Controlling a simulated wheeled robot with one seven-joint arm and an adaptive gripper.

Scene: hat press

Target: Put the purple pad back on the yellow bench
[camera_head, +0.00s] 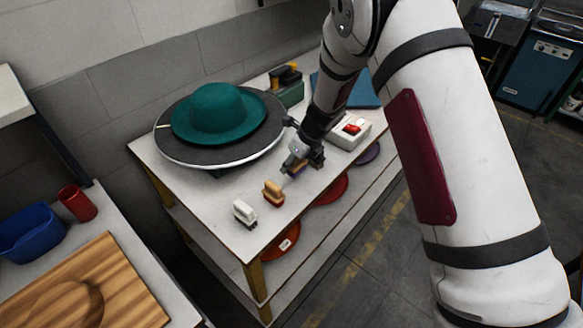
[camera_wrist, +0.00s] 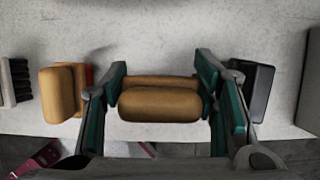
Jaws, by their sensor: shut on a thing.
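My gripper (camera_head: 301,162) is low over the right front part of the bench (camera_head: 216,195), which has a white top and yellow legs. It is shut on the purple pad (camera_head: 297,170), of which a small purple part shows under the fingers in the head view. In the wrist view, the tan, rounded handle of the purple pad (camera_wrist: 160,104) lies between the two green-lined fingers (camera_wrist: 162,95). The pad's purple underside is hidden there. I cannot tell whether the pad touches the bench top.
A tan-handled red pad (camera_head: 273,193) and a white-and-black block (camera_head: 245,213) stand to the left. A black object (camera_wrist: 258,90) is close right of the fingers. A teal hat (camera_head: 219,113) sits on a round plate behind. A red-button box (camera_head: 350,130) stands right.

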